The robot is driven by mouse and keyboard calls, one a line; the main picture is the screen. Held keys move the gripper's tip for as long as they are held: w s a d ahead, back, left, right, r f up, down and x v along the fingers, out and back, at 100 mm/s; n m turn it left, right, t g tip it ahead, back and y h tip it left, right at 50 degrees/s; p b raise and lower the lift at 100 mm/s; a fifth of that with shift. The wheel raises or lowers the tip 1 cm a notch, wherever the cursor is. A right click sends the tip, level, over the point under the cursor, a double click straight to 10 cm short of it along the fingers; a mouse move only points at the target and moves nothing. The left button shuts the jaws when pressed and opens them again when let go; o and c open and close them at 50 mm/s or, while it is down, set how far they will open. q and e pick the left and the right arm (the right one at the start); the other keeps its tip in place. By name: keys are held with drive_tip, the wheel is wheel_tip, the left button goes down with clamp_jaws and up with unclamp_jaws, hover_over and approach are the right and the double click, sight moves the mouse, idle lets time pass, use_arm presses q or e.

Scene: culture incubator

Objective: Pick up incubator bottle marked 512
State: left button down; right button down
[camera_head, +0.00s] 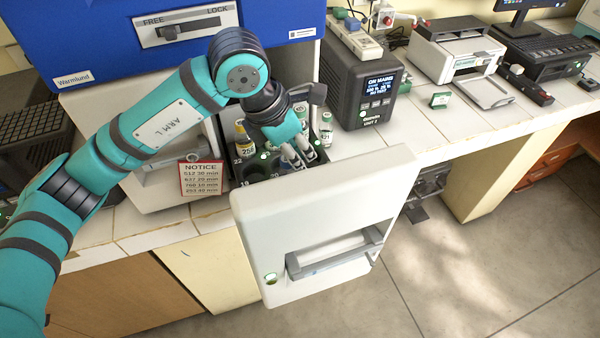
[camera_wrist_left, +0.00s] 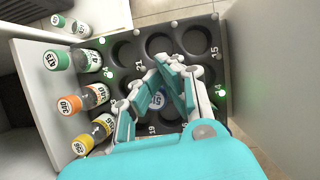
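My left gripper (camera_head: 300,158) reaches down into the pulled-out incubator drawer; it also shows in the left wrist view (camera_wrist_left: 172,72). Its fingers stand apart, above the black bottle rack (camera_wrist_left: 122,75). A bottle with a blue and white top (camera_wrist_left: 157,100) shows between and below the fingers, partly hidden; I cannot read its number. Left of the fingers stand a bottle with a green label (camera_wrist_left: 84,61), one with an orange label (camera_wrist_left: 82,100) and one with a yellow label (camera_wrist_left: 95,135). No marking 512 is legible on any bottle. My right gripper is out of view.
The open white drawer front (camera_head: 318,222) rises close before the gripper. A notice (camera_head: 201,177) listing 512 with 30 min hangs on the left. A dark power unit (camera_head: 364,88) stands right of the drawer. Several rack wells at the far side are empty.

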use_arm(q)
drive_tip(key=shift+r+b, duration=0.3)
drive_tip(key=shift+r, duration=1.5)
drive_tip(key=shift+c, duration=2.1)
unclamp_jaws()
